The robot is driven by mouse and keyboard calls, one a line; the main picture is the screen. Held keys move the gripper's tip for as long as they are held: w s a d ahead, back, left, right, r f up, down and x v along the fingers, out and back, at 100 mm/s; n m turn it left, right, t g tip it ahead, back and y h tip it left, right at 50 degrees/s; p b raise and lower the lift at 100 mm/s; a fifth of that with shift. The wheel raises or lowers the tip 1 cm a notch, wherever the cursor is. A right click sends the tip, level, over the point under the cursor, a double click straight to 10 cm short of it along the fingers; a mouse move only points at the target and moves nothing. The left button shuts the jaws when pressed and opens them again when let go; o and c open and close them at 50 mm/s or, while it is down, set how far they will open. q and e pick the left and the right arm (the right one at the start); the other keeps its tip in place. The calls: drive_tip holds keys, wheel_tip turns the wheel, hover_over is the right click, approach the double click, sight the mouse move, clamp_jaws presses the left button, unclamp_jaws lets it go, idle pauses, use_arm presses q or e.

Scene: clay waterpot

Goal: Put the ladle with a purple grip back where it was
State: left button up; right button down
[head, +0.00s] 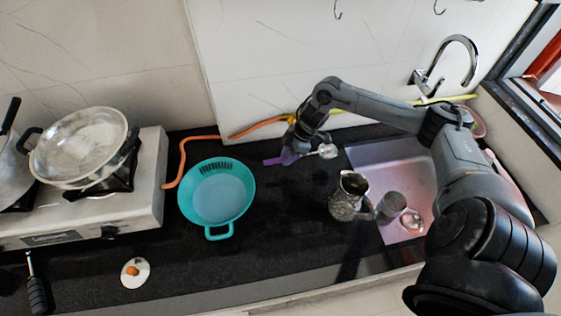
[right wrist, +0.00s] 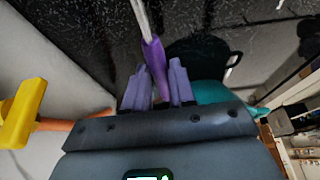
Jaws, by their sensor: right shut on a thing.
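The ladle has a purple grip (head: 273,161) and a shiny metal bowl end (head: 327,151). My right gripper (head: 289,150) is shut on the purple grip, over the back of the black counter near the wall. In the head view the ladle lies roughly level, with its bowl to the right; I cannot tell if it touches the counter. In the right wrist view the purple grip (right wrist: 154,66) sits between the fingers (right wrist: 160,92), and the thin metal stem runs up out of the picture. My left gripper is not in view.
Wall hooks (head: 337,11) hang above the counter. A teal basin (head: 243,190) stands left of the gripper, and an orange hose (head: 255,127) runs behind. A metal jug (head: 349,198) stands by the sink (head: 379,150). The stove (head: 149,170) is at left.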

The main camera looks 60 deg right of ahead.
drive_tip(key=w, duration=0.1)
drive_tip(key=w+f, duration=0.2)
drive_tip(key=shift+w+d+b, duration=0.3)
drive_tip(key=shift+d+b, duration=0.05)
drive_tip(key=shift+d, duration=0.05)
drive_tip(key=shift+f+b, duration=0.4)
drive_tip(key=shift+f, duration=1.7)
drive_tip(key=shift+f, duration=0.1)
drive_tip(key=c, duration=0.9)
unclamp_jaws()
drive_tip(key=shift+c, duration=0.2)
